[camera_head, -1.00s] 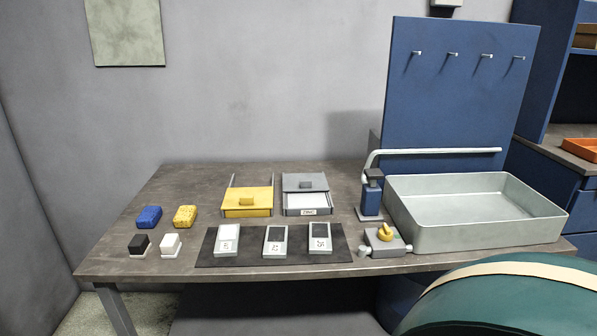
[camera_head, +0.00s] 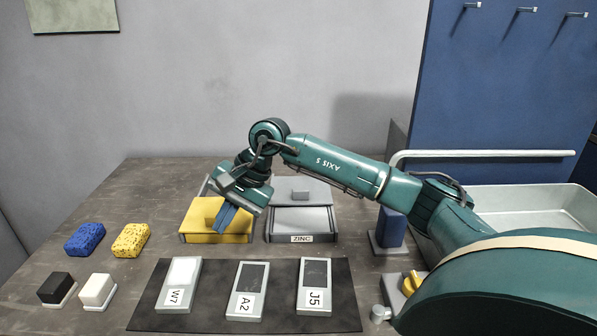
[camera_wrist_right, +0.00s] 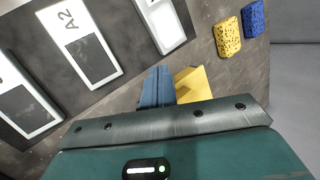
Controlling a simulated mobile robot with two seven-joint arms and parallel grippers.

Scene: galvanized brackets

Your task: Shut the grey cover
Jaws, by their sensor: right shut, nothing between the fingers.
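The grey cover (camera_head: 318,192) with its small block handle (camera_head: 299,196) sits over the rear of a grey box labelled ZINC (camera_head: 302,239). It is partly open: the front of the box shows uncovered. My right gripper (camera_head: 226,220) is shut and empty, pointing down over the yellow cover (camera_head: 190,214) of the neighbouring box, left of the grey cover. It hides part of that yellow cover; contact cannot be told. The wrist view shows the blue fingers (camera_wrist_right: 157,88) together beside a bit of yellow. The grey cover is not recognisable there. My left gripper is not in view.
A dark mat (camera_head: 211,314) with several labelled grey pieces lies in front of the boxes. Blue (camera_head: 85,239) and yellow (camera_head: 131,240) sponges lie left.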

